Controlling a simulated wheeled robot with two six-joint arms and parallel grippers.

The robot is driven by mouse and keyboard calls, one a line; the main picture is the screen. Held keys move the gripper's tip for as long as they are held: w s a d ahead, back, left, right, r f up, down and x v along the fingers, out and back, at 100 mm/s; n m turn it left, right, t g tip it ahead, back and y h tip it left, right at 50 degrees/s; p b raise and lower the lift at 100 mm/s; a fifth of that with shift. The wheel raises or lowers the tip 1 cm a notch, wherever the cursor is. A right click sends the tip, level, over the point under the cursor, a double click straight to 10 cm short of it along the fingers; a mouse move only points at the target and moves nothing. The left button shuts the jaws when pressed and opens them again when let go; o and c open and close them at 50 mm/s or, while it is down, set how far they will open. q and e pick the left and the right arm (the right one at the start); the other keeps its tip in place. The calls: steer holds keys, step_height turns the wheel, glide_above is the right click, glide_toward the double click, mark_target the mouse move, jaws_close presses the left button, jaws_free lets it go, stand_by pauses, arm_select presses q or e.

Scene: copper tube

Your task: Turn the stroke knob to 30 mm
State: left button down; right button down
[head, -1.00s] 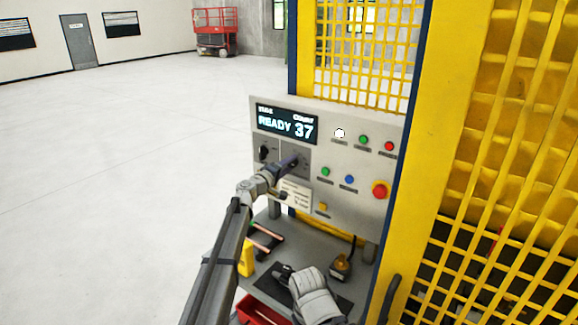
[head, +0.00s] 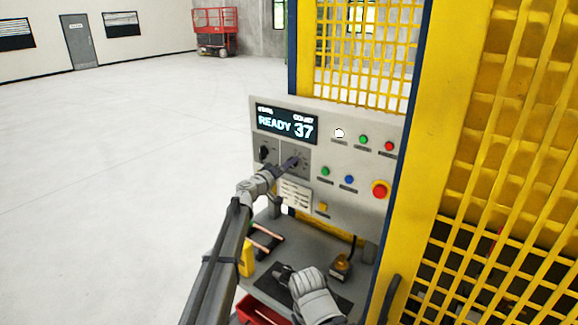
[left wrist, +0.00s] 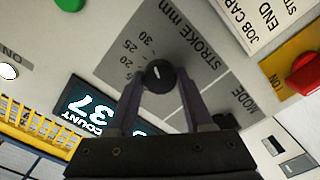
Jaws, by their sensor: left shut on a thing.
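The stroke knob (left wrist: 158,76) is a round black knob with a short white mark, on a grey plate labelled STROKE mm. Its scale numbers, up to 30, show above and left of it in the left wrist view. I cannot tell exactly which number the mark points at. My left gripper (left wrist: 160,82) is shut on the knob, one finger on each side. In the head view my left gripper (head: 292,162) hides most of the knob. My right gripper (head: 283,273) is low over the bench; its finger opening is unclear.
A black mode knob (head: 263,152) sits just left on the panel. The display (head: 286,124) reads READY 37. Green, blue and red buttons and a red emergency button (head: 380,189) are to the right. A yellow mesh guard (head: 500,150) stands at the right.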

arm_select(q)
steer(key=shift+s, duration=0.15)
steer(key=shift+c, duration=1.5)
jaws_free()
steer(key=v, duration=0.7)
steer(key=shift+s+a, duration=0.2)
steer(key=shift+a, duration=0.05)
